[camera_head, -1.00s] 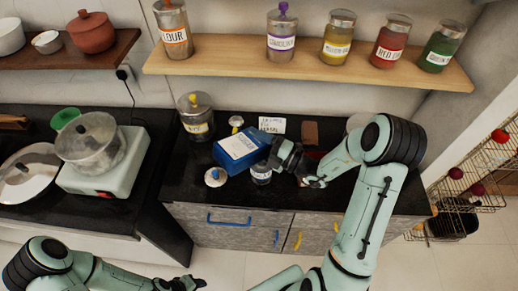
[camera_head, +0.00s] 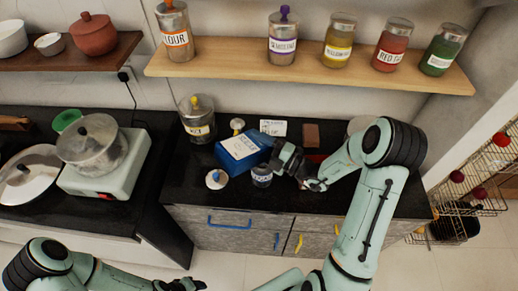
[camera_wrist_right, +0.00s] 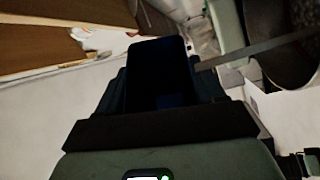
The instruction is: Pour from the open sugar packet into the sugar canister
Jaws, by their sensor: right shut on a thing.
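The blue sugar packet (camera_head: 232,154) with a white label lies tilted above the black counter, its right end at my right gripper (camera_head: 279,160). My right gripper is shut on the packet's right end. A small labelled glass jar, apparently the sugar canister (camera_head: 262,178), stands just below the packet's right end in the picture. Its mouth is partly hidden, and I see no sugar stream. A round lid with a blue knob (camera_head: 216,179) lies left of the jar. The right wrist view is mostly dark gripper parts. My left gripper (camera_head: 184,286) is low at the bottom edge, away from the counter.
A yellow-knobbed jar (camera_head: 197,119) stands behind the packet to the left. A white card (camera_head: 273,128) and a brown block (camera_head: 311,134) are at the back. A shelf (camera_head: 310,66) of labelled jars hangs above. A hotplate with a pot (camera_head: 92,143) is left.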

